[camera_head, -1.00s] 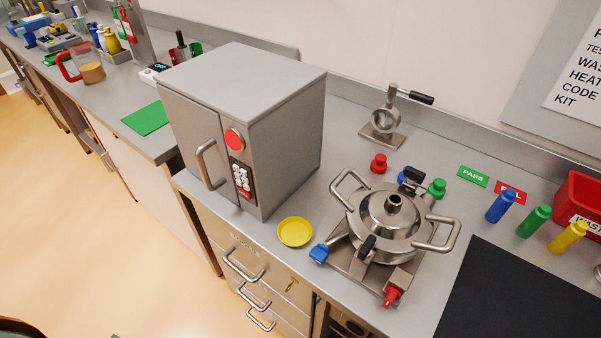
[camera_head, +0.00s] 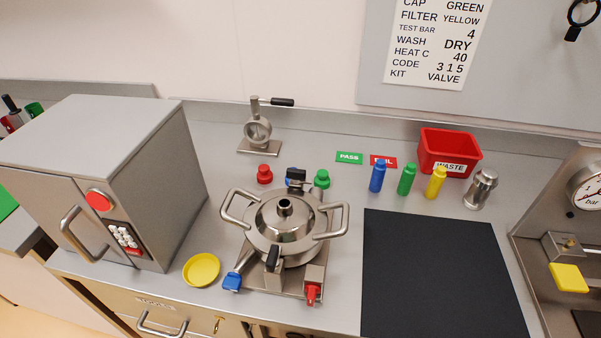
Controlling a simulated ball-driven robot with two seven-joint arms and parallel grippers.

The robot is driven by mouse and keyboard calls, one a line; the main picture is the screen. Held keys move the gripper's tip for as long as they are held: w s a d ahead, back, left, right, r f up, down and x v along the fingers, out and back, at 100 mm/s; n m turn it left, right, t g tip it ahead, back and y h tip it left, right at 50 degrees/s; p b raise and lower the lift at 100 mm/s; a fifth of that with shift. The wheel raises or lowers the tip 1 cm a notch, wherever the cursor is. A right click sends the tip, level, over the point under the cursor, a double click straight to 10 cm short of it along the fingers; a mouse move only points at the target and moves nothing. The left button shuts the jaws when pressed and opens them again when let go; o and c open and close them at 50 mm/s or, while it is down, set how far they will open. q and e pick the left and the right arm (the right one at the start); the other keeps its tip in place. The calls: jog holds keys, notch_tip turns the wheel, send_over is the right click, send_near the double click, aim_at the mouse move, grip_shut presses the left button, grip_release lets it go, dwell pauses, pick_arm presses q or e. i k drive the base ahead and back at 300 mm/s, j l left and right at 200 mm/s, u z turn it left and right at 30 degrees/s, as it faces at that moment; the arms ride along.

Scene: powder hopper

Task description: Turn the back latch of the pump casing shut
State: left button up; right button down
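The pump casing (camera_head: 268,250) is a round steel vessel with a domed lid and two loop side handles, standing on a steel base plate on the counter. The back latch (camera_head: 296,177) is a black-handled piece at its far rim, partly hidden behind the lid. A blue-handled part (camera_head: 232,281) and a red-handled part (camera_head: 312,293) stick out at the front of the base. From here I cannot tell whether the back latch is shut. Neither of my grippers is in view.
A steel oven-like box (camera_head: 160,190) stands to the left, a yellow dish (camera_head: 201,270) beside it. Red (camera_head: 265,174) and green (camera_head: 322,179) caps sit behind the casing. A black mat (camera_head: 440,275) lies clear to the right. Bottles and a red waste bin (camera_head: 450,150) stand beyond.

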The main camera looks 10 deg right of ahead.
aim_at(298, 175)
jog(key=k+l+z, duration=0.2)
jog(key=z, duration=0.15)
jog(key=k+l+z, duration=0.15)
jog(key=z, duration=0.2)
jog(key=l, duration=0.1)
